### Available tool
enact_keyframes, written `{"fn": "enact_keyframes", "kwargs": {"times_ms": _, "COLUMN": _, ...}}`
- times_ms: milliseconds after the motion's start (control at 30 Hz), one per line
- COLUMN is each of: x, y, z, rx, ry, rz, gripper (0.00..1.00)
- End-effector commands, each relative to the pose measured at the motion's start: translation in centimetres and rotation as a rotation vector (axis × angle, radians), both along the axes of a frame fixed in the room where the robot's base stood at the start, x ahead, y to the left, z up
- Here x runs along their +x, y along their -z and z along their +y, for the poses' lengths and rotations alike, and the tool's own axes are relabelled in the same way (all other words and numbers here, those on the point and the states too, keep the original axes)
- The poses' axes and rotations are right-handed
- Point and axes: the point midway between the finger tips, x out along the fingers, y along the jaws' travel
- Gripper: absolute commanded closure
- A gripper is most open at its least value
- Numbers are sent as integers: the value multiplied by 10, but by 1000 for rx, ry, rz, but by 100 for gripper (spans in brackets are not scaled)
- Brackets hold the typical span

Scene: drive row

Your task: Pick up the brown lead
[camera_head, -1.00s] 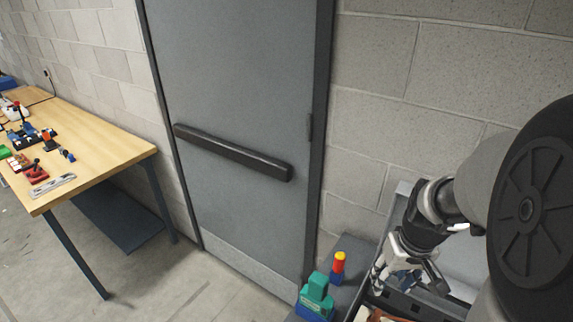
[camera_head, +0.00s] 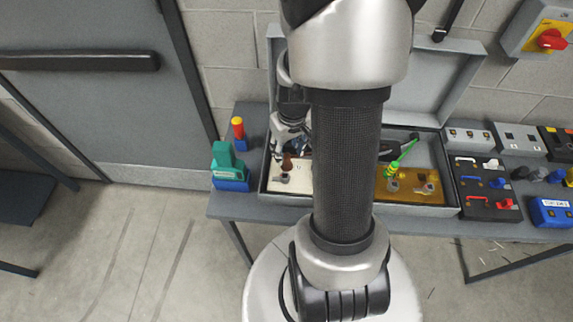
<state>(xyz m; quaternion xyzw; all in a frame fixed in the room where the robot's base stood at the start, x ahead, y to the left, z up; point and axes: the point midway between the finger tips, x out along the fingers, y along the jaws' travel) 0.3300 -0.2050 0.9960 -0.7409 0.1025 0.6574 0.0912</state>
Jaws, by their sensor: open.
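An open grey case (camera_head: 448,170) stands on the bench, its lid up behind it. A small brown piece (camera_head: 287,161), which looks like the end of the brown lead, stands upright on a cream panel (camera_head: 302,180) in the case's left part. My gripper (camera_head: 289,147) is open, just above and beside the brown piece. I cannot tell whether they touch. My own arm hides the middle of the case and any further length of the lead.
Left of the case stand a green-and-blue block (camera_head: 229,168) and a red-and-yellow cylinder (camera_head: 238,131). Right of it are a black switch panel (camera_head: 485,188), grey boxes (camera_head: 517,137) and a blue box (camera_head: 550,211). A red-and-yellow wall switch (camera_head: 549,38) hangs at upper right.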

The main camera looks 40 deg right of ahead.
Motion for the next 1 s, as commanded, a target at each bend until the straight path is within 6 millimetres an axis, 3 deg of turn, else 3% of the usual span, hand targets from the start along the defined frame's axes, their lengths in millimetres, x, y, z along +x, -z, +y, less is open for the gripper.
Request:
{"fn": "enact_keyframes", "kwargs": {"times_ms": 167, "x": 0, "y": 9, "z": 0, "rx": 0, "ry": 0, "rz": -1, "gripper": 58}}
{"fn": "enact_keyframes", "kwargs": {"times_ms": 500, "x": 2, "y": 55, "z": 1, "rx": 0, "ry": -1, "rz": 1, "gripper": 58}}
{"fn": "enact_keyframes", "kwargs": {"times_ms": 733, "x": 3, "y": 54, "z": 1, "rx": -1, "ry": 0, "rz": -2, "gripper": 58}}
{"fn": "enact_keyframes", "kwargs": {"times_ms": 1000, "x": 2, "y": 53, "z": 1, "rx": 0, "ry": 0, "rz": -1, "gripper": 76}}
